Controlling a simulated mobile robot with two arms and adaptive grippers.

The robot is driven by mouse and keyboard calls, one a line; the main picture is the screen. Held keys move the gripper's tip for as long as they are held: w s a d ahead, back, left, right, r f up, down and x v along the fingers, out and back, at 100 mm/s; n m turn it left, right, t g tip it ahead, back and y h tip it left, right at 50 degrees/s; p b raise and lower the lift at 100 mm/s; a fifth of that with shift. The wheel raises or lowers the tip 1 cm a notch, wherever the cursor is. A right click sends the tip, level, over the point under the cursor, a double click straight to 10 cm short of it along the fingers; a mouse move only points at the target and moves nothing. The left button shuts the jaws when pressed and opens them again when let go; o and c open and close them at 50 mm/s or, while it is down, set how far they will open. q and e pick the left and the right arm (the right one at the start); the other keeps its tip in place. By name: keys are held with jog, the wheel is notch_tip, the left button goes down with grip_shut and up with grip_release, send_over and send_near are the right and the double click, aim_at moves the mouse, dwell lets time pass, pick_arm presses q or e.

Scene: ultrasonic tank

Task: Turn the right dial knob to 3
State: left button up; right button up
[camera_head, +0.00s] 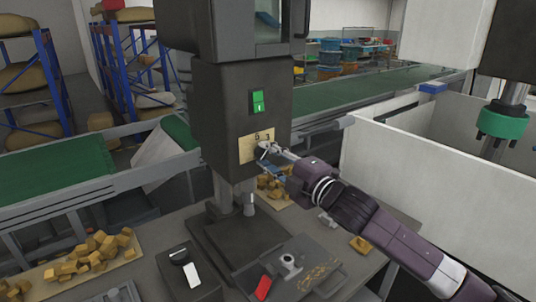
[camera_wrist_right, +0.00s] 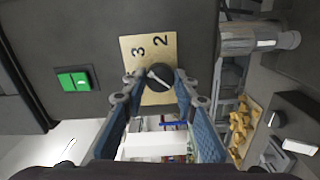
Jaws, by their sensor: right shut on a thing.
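The dial knob (camera_wrist_right: 158,76) is black and round, with a light pointer line across its face. It sits on a tan plate (camera_wrist_right: 129,45) marked 3 and 2 in the right wrist view. The plate (camera_head: 243,150) also shows in the head view, on the front of a dark machine column. My right gripper (camera_head: 268,154) is at the plate, its arm coming in from the lower right. In the wrist view its two blue-padded fingers (camera_wrist_right: 156,86) are closed around the knob's sides. The pointer's exact setting is hard to read. My left gripper is not in view.
A green switch (camera_head: 257,102) is on the column above the plate. A dark box with a knob (camera_head: 180,256) and a red piece (camera_head: 263,288) are on the table below. Wooden blocks (camera_head: 100,250) lie at left. A white wall (camera_head: 400,165) stands behind my right arm.

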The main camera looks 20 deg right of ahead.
jog(key=shift+f+m, duration=0.1)
jog(key=shift+m, duration=0.3)
jog(key=o, duration=1.1)
jog(key=shift+o, duration=0.2)
jog(key=v, duration=1.2)
jog(key=shift+d, duration=0.1)
